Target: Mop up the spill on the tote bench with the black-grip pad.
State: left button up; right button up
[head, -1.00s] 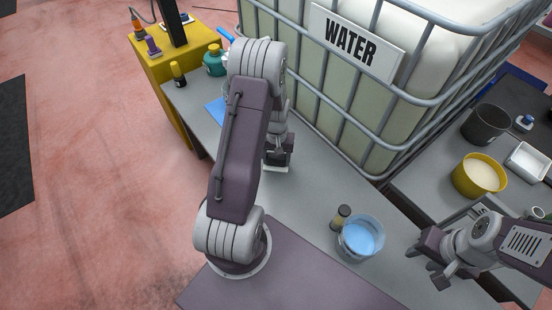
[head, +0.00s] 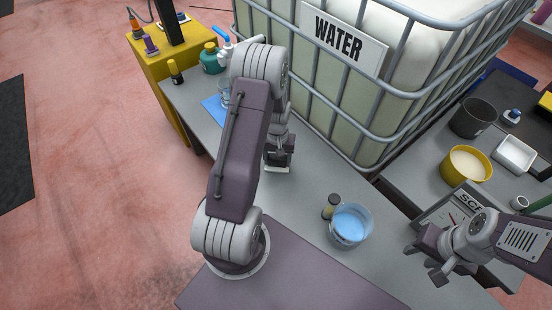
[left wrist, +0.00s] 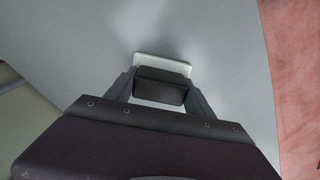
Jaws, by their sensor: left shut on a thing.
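The pad shows its white base (left wrist: 165,64) and black grip (left wrist: 160,90) in the left wrist view. My left gripper (head: 279,152) is shut on the black grip, and the pad's white edge shows below it in the head view (head: 277,170). The pad is at or just above the grey tote bench (head: 300,190); I cannot tell if it touches. I cannot make out a spill; only faint shading shows on the bench around the pad. My right gripper (head: 428,258) is open and empty at the lower right.
A clear tub of blue liquid (head: 350,226) and a small dark-capped bottle (head: 331,206) stand on the bench's near part. The caged water tank (head: 350,80) borders the bench. A blue sheet (head: 212,108) and teal bottle (head: 210,60) are farther back. A yellow bucket (head: 467,165) stands right.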

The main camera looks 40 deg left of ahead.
pick_arm(q)
jog(key=r+p, duration=0.2)
jog(key=r, duration=0.1)
jog(key=shift+d+r, duration=0.15)
jog(key=shift+d, duration=0.05)
jog(key=shift+a+r+p, duration=0.15)
jog(key=shift+r+p, duration=0.5)
jog(key=shift+p, duration=0.2)
jog(key=shift+r+p, duration=0.7)
jog(key=shift+r, duration=0.15)
jog(key=shift+r+p, duration=0.9)
jog(key=shift+r, duration=0.05)
jog(key=shift+s, duration=0.1)
